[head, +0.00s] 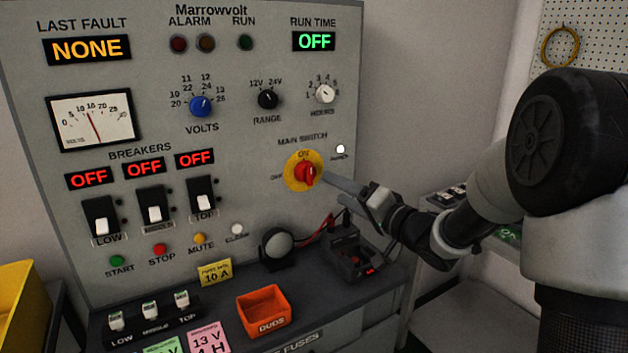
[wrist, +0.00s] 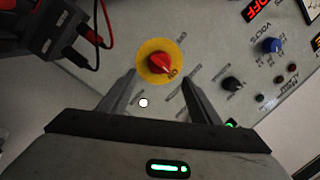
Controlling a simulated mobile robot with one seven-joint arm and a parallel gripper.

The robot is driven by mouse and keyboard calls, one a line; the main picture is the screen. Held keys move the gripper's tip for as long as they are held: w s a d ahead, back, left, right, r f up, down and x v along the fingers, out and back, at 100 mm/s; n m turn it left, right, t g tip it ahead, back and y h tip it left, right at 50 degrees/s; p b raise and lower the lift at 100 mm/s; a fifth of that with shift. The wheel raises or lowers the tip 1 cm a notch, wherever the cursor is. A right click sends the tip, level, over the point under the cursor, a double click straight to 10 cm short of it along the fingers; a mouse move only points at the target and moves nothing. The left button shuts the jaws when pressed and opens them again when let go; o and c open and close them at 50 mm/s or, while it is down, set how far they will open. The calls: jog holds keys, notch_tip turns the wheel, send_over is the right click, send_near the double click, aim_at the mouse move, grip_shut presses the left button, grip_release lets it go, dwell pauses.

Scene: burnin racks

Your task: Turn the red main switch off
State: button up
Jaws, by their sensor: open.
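The main switch is a red knob (head: 309,174) on a round yellow plate (head: 290,170), on the right part of the grey panel. ON is marked above it and OFF to its left. In the wrist view the red knob (wrist: 158,62) seems to point towards ON. My gripper (head: 332,187) is open and empty, just right of the switch. In the wrist view the knob lies just beyond and between the fingertips of my gripper (wrist: 159,76). I cannot tell whether a finger touches it.
A small white button (head: 340,149) is up and right of the switch. Hours (head: 325,93) and range (head: 268,99) dials are above. A dark device with red leads (head: 350,250) stands below my gripper, beside a round black part (head: 277,246). An orange bin (head: 264,309) is on the ledge.

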aim_at(312, 176)
jog(key=b+x, duration=0.1)
jog(key=x, duration=0.9)
jog(key=shift+w+a, duration=0.1)
jog(key=shift+w, duration=0.1)
jog(key=c, duration=0.9)
